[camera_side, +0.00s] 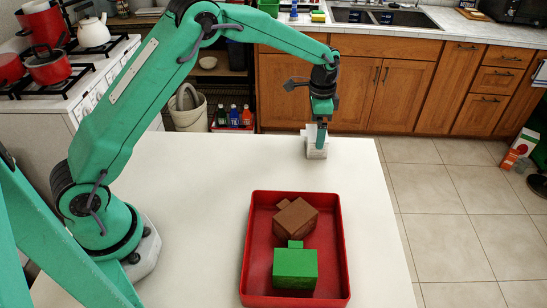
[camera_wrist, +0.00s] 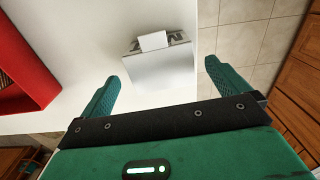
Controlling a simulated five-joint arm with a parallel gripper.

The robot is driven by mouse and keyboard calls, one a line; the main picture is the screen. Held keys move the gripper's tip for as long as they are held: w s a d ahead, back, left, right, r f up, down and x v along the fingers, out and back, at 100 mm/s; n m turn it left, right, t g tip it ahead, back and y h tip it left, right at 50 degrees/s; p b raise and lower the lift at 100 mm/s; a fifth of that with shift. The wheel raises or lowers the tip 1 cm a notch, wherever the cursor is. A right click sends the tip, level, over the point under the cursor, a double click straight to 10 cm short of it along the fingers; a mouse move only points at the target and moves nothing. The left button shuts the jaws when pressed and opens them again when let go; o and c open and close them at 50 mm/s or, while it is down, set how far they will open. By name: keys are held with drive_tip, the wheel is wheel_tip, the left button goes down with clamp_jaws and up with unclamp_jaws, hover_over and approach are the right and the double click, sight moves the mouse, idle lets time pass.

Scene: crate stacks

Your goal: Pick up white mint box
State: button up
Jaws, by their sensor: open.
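The white mint box (camera_side: 316,150) stands near the far right edge of the white table. My gripper (camera_side: 320,135) is directly above it and points down; one finger overlaps the box in the side view. In the wrist view the box (camera_wrist: 160,70) has a small white tab on its far side and lies ahead of and between the two fingers. My gripper (camera_wrist: 160,88) is open there, with a gap showing between each finger and the box. The side view does not show clearly whether the finger touches the box.
A red tray (camera_side: 345,245) on the near part of the table holds a brown box (camera_side: 296,217) and a green box (camera_side: 295,269). Its corner shows at the left of the wrist view (camera_wrist: 40,75). The table (camera_side: 200,180) is otherwise clear. Its right edge drops to the tiled floor.

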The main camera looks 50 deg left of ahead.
drive_tip(key=shift+f, duration=2.6)
drive_tip(key=c, duration=1.1)
drive_tip(key=shift+o, duration=0.2)
drive_tip(key=shift+r, duration=0.1)
drive_tip(key=shift+w+r, duration=0.1)
drive_tip(key=shift+r, duration=0.65)
wheel_tip(320, 180, up, 2)
drive_tip(key=shift+r, duration=0.2)
drive_tip(key=s+d+r, duration=0.7)
drive_tip(key=d, duration=0.2)
drive_tip(key=shift+d, duration=0.2)
